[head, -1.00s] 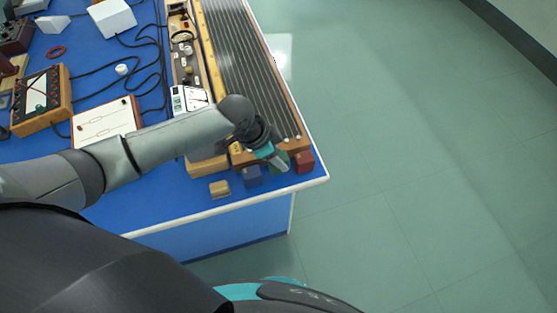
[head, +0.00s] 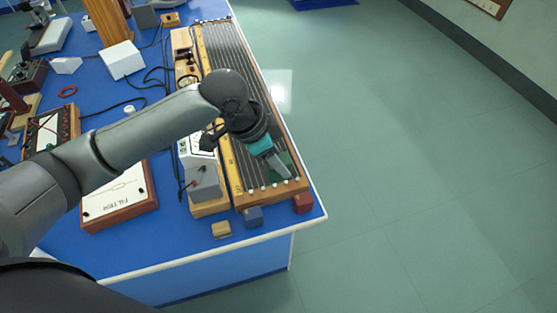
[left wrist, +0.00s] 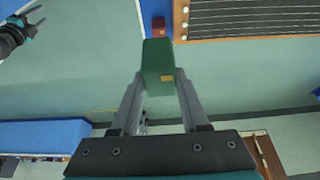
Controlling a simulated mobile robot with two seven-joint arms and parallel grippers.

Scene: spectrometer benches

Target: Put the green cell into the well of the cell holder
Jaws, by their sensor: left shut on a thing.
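My left gripper (head: 275,165) is shut on the green cell (head: 284,160), above the near end of the long black-lined board. In the left wrist view the green cell (left wrist: 158,66) is upright between the two fingertips (left wrist: 160,85), with a small yellow mark on it. The arm and gripper partly cover it in the head view. I cannot pick out the cell holder or its well for certain. My right gripper (left wrist: 38,17) shows small at the left wrist view's top left, its fingers apart and empty.
A red block (head: 303,203), a blue block (head: 253,215) and a tan block (head: 221,230) stand along the bench's near edge. The black-lined board (head: 232,62) has a wooden frame. A grey device (head: 203,183) stands beside it. Open floor lies right of the bench.

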